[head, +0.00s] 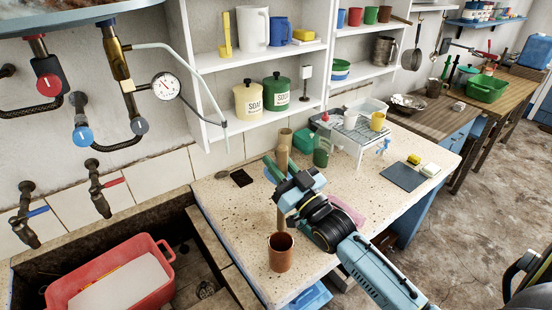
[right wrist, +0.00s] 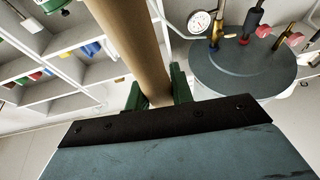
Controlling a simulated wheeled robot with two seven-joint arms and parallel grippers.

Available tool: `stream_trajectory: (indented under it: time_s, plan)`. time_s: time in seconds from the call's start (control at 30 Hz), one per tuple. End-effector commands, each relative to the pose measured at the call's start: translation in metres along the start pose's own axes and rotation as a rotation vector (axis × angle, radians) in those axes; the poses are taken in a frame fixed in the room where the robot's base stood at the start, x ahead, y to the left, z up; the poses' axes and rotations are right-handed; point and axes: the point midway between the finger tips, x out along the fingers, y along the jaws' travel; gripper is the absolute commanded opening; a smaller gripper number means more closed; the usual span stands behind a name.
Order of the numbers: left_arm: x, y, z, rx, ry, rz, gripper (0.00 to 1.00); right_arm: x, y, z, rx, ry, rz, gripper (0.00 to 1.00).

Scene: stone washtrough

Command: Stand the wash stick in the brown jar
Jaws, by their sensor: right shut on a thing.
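The wash stick (head: 282,214) is a long, plain brown rod, standing about upright over the front of the stone counter. My right gripper (head: 279,172) is shut on it partway up, and the stick also shows between the green fingers in the right wrist view (right wrist: 127,45). The brown jar (head: 281,257) stands upright on the counter below the gripper, its mouth open upward. The stick's lower end meets the jar's mouth in the head view; I cannot tell whether it is inside or just above. My left gripper is not in view.
A red tub (head: 113,279) sits in the trough at the lower left, beside the counter (head: 230,215). A wire dish rack (head: 352,130) with cups stands behind my right arm. A dark mat (head: 403,176) and sponges lie to the right. Pipes and a gauge (head: 166,86) hang at the left.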

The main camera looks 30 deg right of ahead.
Motion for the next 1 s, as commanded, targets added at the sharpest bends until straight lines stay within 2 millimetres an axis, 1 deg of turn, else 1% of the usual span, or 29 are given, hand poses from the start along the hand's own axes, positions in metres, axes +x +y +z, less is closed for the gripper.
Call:
stream_trajectory:
  time_s: [0.03, 0.5, 1.0]
  plan:
    - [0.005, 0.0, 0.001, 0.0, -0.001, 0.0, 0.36, -0.002, 0.0, 0.005, 0.0, 0.001, 0.0, 0.0]
    - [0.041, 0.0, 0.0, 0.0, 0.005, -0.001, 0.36, -0.015, 0.0, 0.039, 0.0, 0.001, 0.0, 0.0]
    - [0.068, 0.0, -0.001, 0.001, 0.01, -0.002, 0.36, -0.029, 0.0, 0.076, 0.0, 0.001, 0.0, 0.0]
